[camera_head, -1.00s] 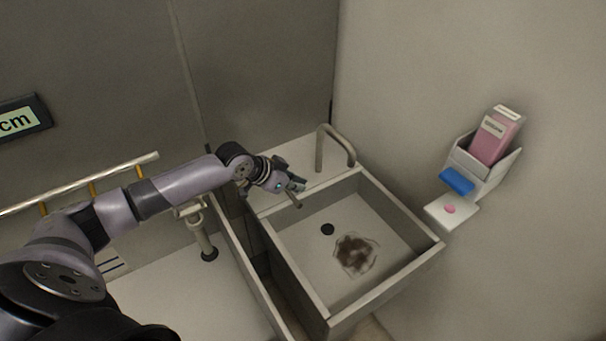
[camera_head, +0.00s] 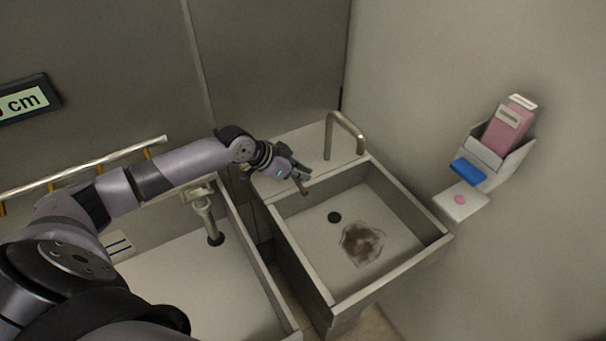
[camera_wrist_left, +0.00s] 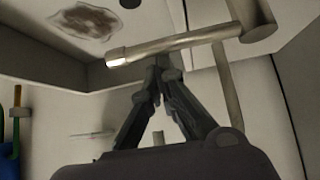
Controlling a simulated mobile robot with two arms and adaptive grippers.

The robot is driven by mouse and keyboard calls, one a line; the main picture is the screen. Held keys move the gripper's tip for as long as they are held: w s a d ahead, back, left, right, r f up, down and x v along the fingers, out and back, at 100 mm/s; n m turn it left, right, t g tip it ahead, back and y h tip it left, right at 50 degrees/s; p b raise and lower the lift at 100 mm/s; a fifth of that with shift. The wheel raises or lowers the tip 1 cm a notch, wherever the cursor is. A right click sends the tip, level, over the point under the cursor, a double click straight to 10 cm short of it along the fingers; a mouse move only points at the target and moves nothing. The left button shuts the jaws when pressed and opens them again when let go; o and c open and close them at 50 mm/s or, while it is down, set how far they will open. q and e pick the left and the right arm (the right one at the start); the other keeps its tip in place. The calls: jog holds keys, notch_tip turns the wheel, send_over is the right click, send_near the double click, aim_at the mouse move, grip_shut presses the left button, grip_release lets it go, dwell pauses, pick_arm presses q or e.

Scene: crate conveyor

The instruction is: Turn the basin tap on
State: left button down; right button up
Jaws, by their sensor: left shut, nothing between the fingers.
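The basin (camera_head: 318,290) is a grey sink at the right, with a dark drain and a brown stain inside. Its bent metal spout (camera_head: 345,129) rises from the back ledge. A short metal tap lever (camera_head: 302,188) sticks out at the ledge's left part, beside my left gripper (camera_head: 307,175). In the left wrist view the lever (camera_wrist_left: 170,46) lies across the fingertips of the left gripper (camera_wrist_left: 160,66), which is shut and empty. The tips are close to the lever; whether they touch it I cannot tell. My right gripper is out of view.
A second, wider trough (camera_head: 190,285) lies left of the basin, with its own fixture (camera_head: 203,208). A metal rail (camera_head: 90,172) runs along the back wall. A dispenser with a pink pack (camera_head: 507,128) and blue part (camera_head: 467,172) hangs on the right wall.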

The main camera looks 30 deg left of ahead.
aim_at(297, 184)
pick_arm(q)
jog(key=s+m+b, duration=0.1)
jog(key=a+m+g+h+b, duration=0.1)
jog(key=b, duration=0.1)
jog(key=s+a+m+g+h+b, duration=0.1)
jog(key=m+b, duration=0.1)
jog(key=shift+s+f, duration=0.3)
jog(key=a+m+b, duration=0.1)
jog(key=s+a+m+g+b, duration=0.1)
jog(key=s+a+m+g+h+b, duration=0.1)
jog(key=shift+r, duration=0.25)
dwell(0.5)
